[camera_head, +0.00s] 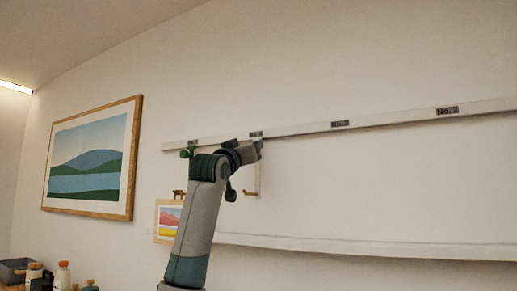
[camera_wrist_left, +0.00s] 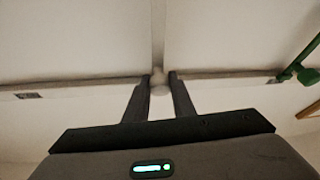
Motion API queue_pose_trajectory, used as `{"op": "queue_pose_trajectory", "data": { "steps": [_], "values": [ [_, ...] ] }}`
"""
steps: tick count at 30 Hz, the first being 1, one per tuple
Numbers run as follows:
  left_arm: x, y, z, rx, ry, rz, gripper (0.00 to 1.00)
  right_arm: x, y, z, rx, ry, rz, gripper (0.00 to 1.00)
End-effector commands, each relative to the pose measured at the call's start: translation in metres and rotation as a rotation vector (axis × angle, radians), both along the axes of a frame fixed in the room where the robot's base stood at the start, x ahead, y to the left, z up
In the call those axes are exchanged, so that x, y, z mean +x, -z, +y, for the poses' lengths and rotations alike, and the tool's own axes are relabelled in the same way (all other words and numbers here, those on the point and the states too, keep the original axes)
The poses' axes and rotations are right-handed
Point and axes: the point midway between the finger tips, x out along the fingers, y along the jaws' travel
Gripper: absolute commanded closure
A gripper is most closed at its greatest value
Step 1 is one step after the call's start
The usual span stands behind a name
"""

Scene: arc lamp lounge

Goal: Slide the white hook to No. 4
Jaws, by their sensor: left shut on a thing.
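The white hook (camera_wrist_left: 160,82) shows between the fingertips of my left gripper (camera_wrist_left: 161,78) in the wrist view, at the rail. My left gripper (camera_head: 256,148) is shut on it. In the head view a thin pale strip with a bent end (camera_head: 258,182) hangs below the gripper. The rail (camera_head: 390,118) runs along the wall with small labels: No. 2 (camera_head: 447,111), one that looks like No. 3 (camera_head: 340,124), and one above my gripper (camera_head: 256,134), too small to read. My right gripper is out of view.
A green hook (camera_head: 187,150) sits near the rail's left end; it also shows in the wrist view (camera_wrist_left: 300,70). A small picture (camera_head: 168,220) hangs below, a large landscape (camera_head: 92,160) to the left. A white ledge (camera_head: 370,248) runs below the rail.

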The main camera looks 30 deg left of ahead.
Motion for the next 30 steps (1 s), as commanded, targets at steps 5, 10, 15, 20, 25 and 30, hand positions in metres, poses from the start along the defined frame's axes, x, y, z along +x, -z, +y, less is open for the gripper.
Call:
{"op": "queue_pose_trajectory", "data": {
  "steps": [5,10,15,20,25,30],
  "values": [
    [-0.001,-0.003,0.01,0.002,-0.002,-0.005,1.0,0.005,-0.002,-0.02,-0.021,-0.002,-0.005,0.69],
    [-0.001,-0.003,0.011,0.003,-0.002,-0.005,1.0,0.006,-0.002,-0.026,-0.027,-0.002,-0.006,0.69],
    [-0.001,-0.003,0.01,0.002,-0.002,-0.006,1.0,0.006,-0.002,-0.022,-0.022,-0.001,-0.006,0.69],
    [-0.001,-0.003,0.01,0.002,-0.001,-0.006,0.59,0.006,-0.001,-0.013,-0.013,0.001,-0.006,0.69],
    [-0.001,-0.003,0.009,0.002,0.0,-0.006,0.59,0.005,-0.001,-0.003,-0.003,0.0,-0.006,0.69],
    [-0.003,-0.001,0.009,0.002,0.001,-0.005,0.59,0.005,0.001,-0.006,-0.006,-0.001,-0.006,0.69]
  ]
}}
